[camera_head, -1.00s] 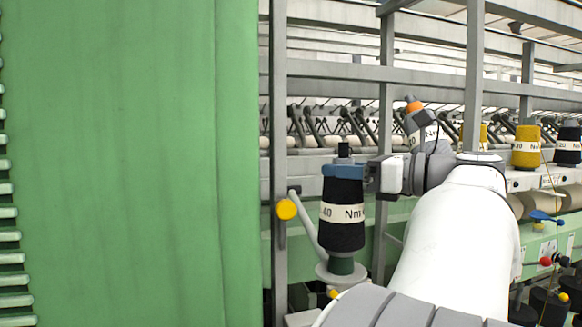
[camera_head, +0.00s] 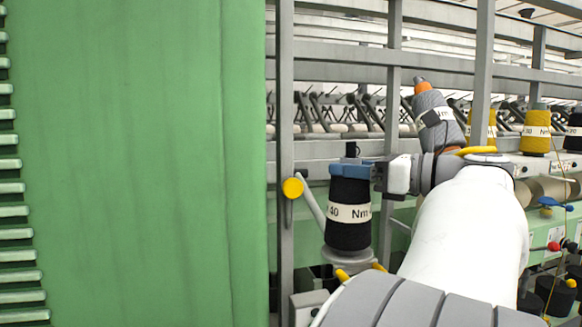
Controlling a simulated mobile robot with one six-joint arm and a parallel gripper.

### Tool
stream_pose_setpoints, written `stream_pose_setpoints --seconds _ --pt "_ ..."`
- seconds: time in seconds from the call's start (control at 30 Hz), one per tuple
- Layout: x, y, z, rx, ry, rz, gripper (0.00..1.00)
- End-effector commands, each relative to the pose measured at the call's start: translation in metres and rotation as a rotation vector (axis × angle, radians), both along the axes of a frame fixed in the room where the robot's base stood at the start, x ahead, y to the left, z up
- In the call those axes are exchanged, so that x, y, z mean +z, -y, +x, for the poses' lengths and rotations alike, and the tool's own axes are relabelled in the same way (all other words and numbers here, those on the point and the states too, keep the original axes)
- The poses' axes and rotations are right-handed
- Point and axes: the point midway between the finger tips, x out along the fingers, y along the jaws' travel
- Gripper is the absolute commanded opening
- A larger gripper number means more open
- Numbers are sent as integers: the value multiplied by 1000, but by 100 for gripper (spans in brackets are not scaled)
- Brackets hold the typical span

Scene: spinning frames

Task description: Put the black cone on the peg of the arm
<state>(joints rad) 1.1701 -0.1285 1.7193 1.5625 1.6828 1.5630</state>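The black cone (camera_head: 349,226), with a white label band, stands upright in the head view. Its lower end is at the round grey disc (camera_head: 348,257) of the bent grey arm (camera_head: 313,208); it appears to rest on it. The peg is not visible, so I cannot see how it sits inside the cone. My gripper (camera_head: 350,171) comes from the right, its blue fingers closed around the cone's top. A small dark piece rises above the fingers.
A large green panel (camera_head: 135,160) fills the left. A yellow knob (camera_head: 292,188) and a grey post (camera_head: 286,110) stand close left of the cone. A grey cone (camera_head: 437,120) and yellow cones (camera_head: 536,132) stand behind on the right.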

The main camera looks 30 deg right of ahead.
Motion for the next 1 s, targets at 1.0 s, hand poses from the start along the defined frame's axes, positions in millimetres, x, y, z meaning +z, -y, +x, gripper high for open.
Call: stream_pose_setpoints --seconds 1.0 --pt "0 32 -56 -3 -1 1 61"
